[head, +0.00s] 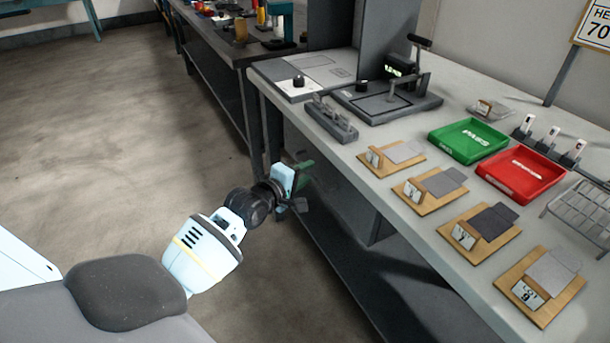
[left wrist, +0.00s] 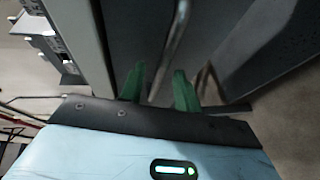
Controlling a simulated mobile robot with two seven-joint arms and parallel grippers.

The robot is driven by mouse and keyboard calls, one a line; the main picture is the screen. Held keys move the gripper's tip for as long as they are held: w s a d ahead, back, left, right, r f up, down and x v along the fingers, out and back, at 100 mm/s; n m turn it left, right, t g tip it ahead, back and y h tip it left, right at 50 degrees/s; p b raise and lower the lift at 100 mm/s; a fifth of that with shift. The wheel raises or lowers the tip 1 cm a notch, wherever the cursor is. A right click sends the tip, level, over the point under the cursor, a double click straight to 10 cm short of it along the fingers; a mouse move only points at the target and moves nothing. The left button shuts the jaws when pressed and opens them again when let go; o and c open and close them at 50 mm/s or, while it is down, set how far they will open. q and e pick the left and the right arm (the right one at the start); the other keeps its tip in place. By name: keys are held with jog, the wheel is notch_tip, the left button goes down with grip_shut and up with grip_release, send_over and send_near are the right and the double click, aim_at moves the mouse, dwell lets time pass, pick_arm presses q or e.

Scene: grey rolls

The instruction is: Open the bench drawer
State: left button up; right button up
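My left gripper (head: 308,180) is at the front side of the grey bench (head: 395,185), just below the edge of its top. In the left wrist view its two green fingers (left wrist: 158,88) stand apart. A slim metal bar handle (left wrist: 174,48) on a dark grey front, the bench drawer (left wrist: 135,35), runs down to the gap between the fingers. The fingers are on either side of its lower end, and I cannot tell whether they touch it. In the head view the handle is not discernible behind the gripper. My right gripper is not in view.
On the bench top are several wooden boards with grey samples, a green tray (head: 470,139), a red tray (head: 520,172) and a dark press-like device (head: 390,98). A lower shelf (head: 350,255) runs under the bench. The concrete floor (head: 110,150) to the left is clear.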

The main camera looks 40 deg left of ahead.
pick_arm(q)
jog(key=shift+w, duration=0.1)
jog(key=shift+c, duration=0.2)
grip_shut()
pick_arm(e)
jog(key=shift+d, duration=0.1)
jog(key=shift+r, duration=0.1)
